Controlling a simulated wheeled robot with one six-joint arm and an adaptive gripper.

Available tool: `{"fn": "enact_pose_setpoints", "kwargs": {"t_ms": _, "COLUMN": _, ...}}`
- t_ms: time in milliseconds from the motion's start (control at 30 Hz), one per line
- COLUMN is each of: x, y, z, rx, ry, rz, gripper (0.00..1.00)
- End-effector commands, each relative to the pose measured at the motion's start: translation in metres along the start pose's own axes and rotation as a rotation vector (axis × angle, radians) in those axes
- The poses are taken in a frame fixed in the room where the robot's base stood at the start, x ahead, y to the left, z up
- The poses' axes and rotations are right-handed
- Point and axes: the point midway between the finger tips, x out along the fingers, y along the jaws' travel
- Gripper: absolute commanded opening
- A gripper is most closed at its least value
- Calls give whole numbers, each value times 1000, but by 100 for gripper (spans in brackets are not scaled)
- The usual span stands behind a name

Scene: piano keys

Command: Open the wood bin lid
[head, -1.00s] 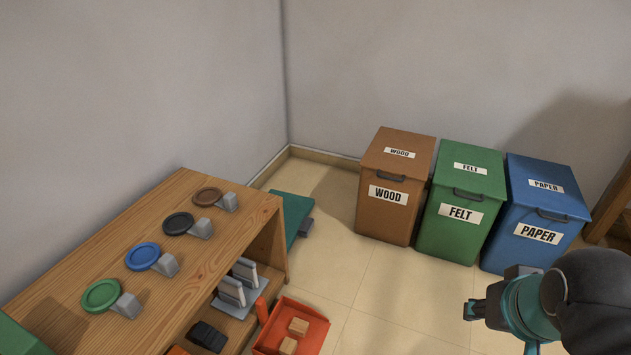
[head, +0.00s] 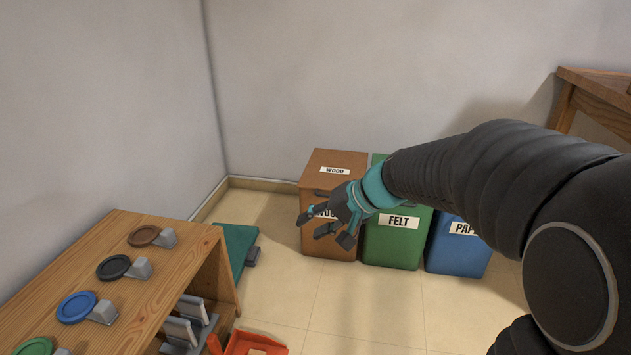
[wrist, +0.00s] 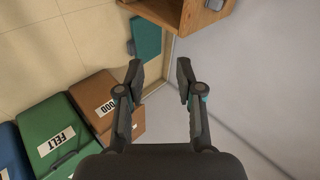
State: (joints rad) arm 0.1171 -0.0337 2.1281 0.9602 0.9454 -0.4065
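The brown wood bin (head: 312,240) stands on the floor against the back wall, left of the green felt bin. Its lid (head: 336,161) is shut and carries a WOOD label. My gripper (head: 325,228) shows in front of the wood bin in the head view, covering part of its front label and handle. In the wrist view my gripper (wrist: 160,75) has its two fingers apart with nothing between them. The wood bin (wrist: 108,100) lies left of the fingers there, partly hidden by the left finger.
The green felt bin (head: 392,250) and blue paper bin (head: 458,258) stand to the right, partly behind my arm. A wooden shelf unit (head: 175,245) with coloured discs is at left. Floor before the bins is clear.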

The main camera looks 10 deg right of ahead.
Motion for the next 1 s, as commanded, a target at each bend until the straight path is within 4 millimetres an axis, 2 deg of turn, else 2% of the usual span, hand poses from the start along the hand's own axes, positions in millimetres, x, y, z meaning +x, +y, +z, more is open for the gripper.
{"fn": "enact_pose_setpoints", "kwargs": {"t_ms": 33, "x": 13, "y": 4, "z": -19, "rx": 39, "ry": 4, "rz": -41, "gripper": 36}}
{"fn": "enact_pose_setpoints", "kwargs": {"t_ms": 167, "x": 39, "y": 11, "z": -67, "rx": 130, "ry": 43, "rz": -157, "gripper": 36}}
{"fn": "enact_pose_setpoints", "kwargs": {"t_ms": 333, "x": 72, "y": 35, "z": -133, "rx": 249, "ry": 122, "rz": -295, "gripper": 36}}
{"fn": "enact_pose_setpoints", "kwargs": {"t_ms": 467, "x": 96, "y": 65, "z": -182, "rx": 344, "ry": 202, "rz": -387, "gripper": 36}}
{"fn": "enact_pose_setpoints", "kwargs": {"t_ms": 600, "x": 121, "y": 111, "z": -231, "rx": 444, "ry": 308, "rz": -471, "gripper": 36}}
{"fn": "enact_pose_setpoints", "kwargs": {"t_ms": 800, "x": 148, "y": 180, "z": -282, "rx": 563, "ry": 458, "rz": -547, "gripper": 36}}
{"fn": "enact_pose_setpoints", "kwargs": {"t_ms": 900, "x": 156, "y": 205, "z": -296, "rx": 602, "ry": 513, "rz": -567, "gripper": 36}}
{"fn": "enact_pose_setpoints", "kwargs": {"t_ms": 1000, "x": 160, "y": 221, "z": -303, "rx": 623, "ry": 547, "rz": -578, "gripper": 36}}
